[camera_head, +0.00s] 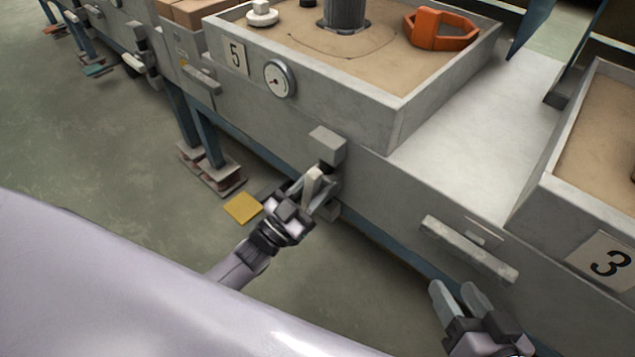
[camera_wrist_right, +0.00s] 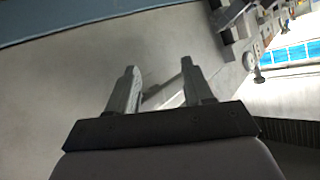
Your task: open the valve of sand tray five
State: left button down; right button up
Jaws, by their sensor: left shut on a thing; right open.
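Sand tray five (camera_head: 320,98) is a grey box filled with sand, with a number 5 plate (camera_head: 235,56) and a round gauge (camera_head: 279,79) on its front. Below the gauge, a grey block valve (camera_head: 327,143) sticks out of the bench front, with a pale handle (camera_head: 313,184) under it. My left gripper (camera_head: 318,190) is shut on the pale handle, whose lower part is partly hidden by the fingers. My right gripper (camera_head: 461,296) is open and empty in front of the bench, low at the right. Its two fingers also show apart in the right wrist view (camera_wrist_right: 158,88).
A sand tray with a number 3 plate (camera_head: 606,261) stands at the right. A grey bar handle (camera_head: 468,249) juts from the bench front near my right gripper. A yellow plate (camera_head: 242,208) lies on the floor.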

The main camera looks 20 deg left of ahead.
aim_at(307, 198)
pick_arm(q)
jog(key=shift+n+t+y, duration=0.3)
jog(key=shift+n+y, duration=0.3)
jog(key=shift+n, duration=0.5)
jog(key=shift+a, duration=0.1)
pick_arm(e)
jog(key=shift+s+d+r, duration=0.1)
jog(key=shift+d, duration=0.05)
pick_arm(q)
jog(key=shift+n+y, duration=0.4)
jog(key=shift+n, duration=0.1)
pick_arm(e)
jog(key=shift+d, duration=0.1)
pick_arm(q)
jog(key=c, duration=0.9)
grip_release()
pick_arm(e)
jog(key=shift+s, duration=0.1)
pick_arm(q)
jog(key=p+v, duration=0.1)
jog(key=v, duration=0.5)
jog(key=shift+s+a+f, duration=0.1)
jog(key=shift+s+f, duration=0.05)
jog(key=shift+s, duration=0.05)
jog(key=shift+s+a+f, duration=0.1)
jog(key=shift+s+f, duration=0.05)
jog(key=shift+s, duration=0.15)
pick_arm(e)
jog(key=shift+d+h, duration=0.3)
jog(key=shift+h, duration=0.1)
